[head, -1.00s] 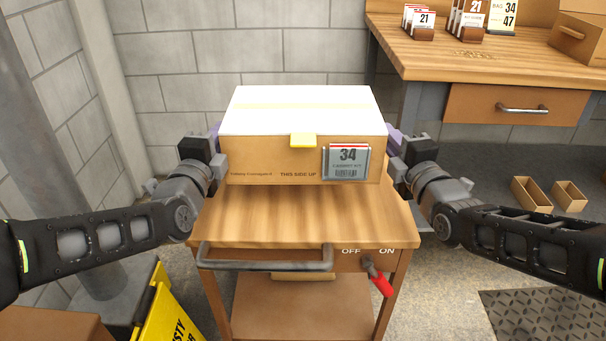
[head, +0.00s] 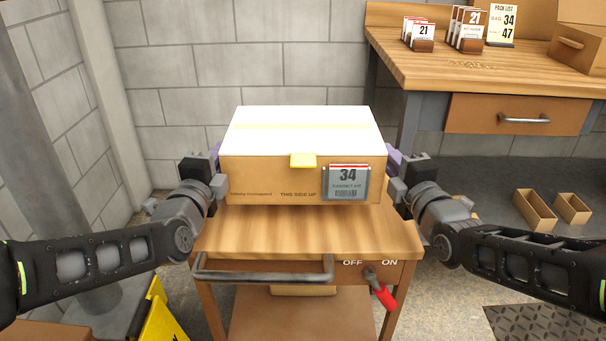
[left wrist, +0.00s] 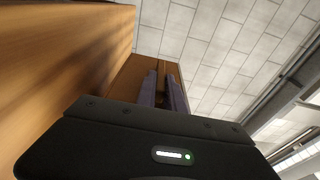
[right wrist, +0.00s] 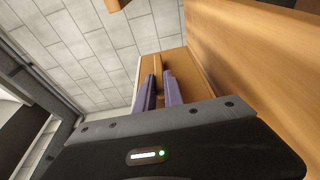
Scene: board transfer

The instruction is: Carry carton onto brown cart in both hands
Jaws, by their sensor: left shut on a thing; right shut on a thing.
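The carton (head: 260,181) is a brown box with a white top, a yellow tab and a "34" label on its front. It is upright and level over the wooden top of the brown cart (head: 290,243); whether it touches is hard to tell. My left gripper (head: 216,158) is shut at the carton's left side, and my right gripper (head: 394,161) is shut at its right side. The purple fingers of each hand meet the carton's side in the left wrist view (left wrist: 163,92) and right wrist view (right wrist: 160,90). What lies between them is mostly hidden.
The cart has a grey handle (head: 262,275) and a red-handled OFF/ON switch (head: 381,290) in front. A workbench (head: 440,70) with cards stands at the back right. Two small open boxes (head: 536,209) lie right of the cart. A yellow sign (head: 163,322) stands at lower left.

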